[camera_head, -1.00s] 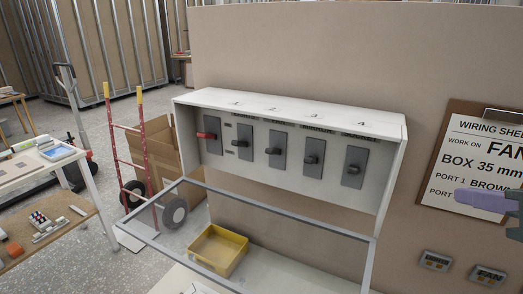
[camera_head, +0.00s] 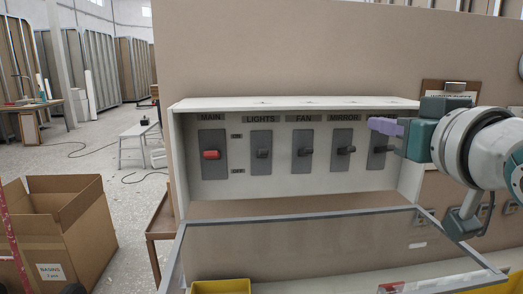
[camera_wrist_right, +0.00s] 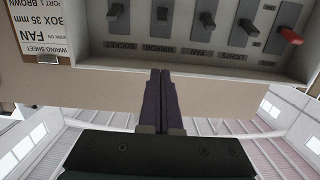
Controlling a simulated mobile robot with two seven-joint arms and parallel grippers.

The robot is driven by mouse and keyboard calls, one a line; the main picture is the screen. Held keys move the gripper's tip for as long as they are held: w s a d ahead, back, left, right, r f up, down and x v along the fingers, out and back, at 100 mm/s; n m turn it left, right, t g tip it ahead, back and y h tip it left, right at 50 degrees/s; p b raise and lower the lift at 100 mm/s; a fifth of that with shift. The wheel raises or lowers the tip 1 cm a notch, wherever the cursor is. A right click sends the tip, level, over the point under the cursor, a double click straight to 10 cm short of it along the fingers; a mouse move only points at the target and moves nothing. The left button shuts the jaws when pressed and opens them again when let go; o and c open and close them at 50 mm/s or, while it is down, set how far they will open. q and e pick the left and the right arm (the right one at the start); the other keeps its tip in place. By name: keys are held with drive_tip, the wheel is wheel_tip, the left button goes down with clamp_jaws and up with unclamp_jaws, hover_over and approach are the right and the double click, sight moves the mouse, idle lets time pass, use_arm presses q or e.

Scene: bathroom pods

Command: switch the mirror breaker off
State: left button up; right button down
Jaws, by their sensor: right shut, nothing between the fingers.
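The mirror breaker (camera_head: 343,163) is a grey plate with a dark lever under the label MIRROR, inside the white breaker box (camera_head: 290,104). Its lever sticks out near mid-plate; I cannot tell if it is on or off. My right gripper (camera_head: 372,124), with purple fingers, is shut and empty in front of the box, right of the MIRROR label, and partly covers the fifth breaker. In the upside-down right wrist view the shut fingers (camera_wrist_right: 161,72) point towards the mirror breaker (camera_wrist_right: 163,15), apart from its lever. My left gripper is not in view.
The main breaker (camera_head: 211,168) has a red lever; the lights (camera_head: 262,168) and fan (camera_head: 303,165) breakers stand between it and mirror. The box's glass-like cover (camera_head: 300,250) hangs open below, with a grey frame. A yellow bin (camera_head: 221,287) is below. A cardboard box (camera_head: 60,230) stands left.

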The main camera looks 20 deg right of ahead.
drive_tip(key=p, duration=0.2)
hover_over(348, 150)
drive_tip(key=shift+w+d+f, duration=0.2)
drive_tip(key=shift+d+f, duration=0.15)
drive_tip(key=shift+d, duration=0.1)
drive_tip(key=f, duration=0.1)
drive_tip(key=s+f, duration=0.1)
drive_tip(key=f, duration=0.1)
drive_tip(key=shift+s+a+f+p, duration=0.1)
drive_tip(key=shift+a+p, duration=0.1)
drive_tip(key=shift+p, duration=0.1)
drive_tip(key=shift+s+f, duration=0.2)
drive_tip(key=shift+f, duration=0.15)
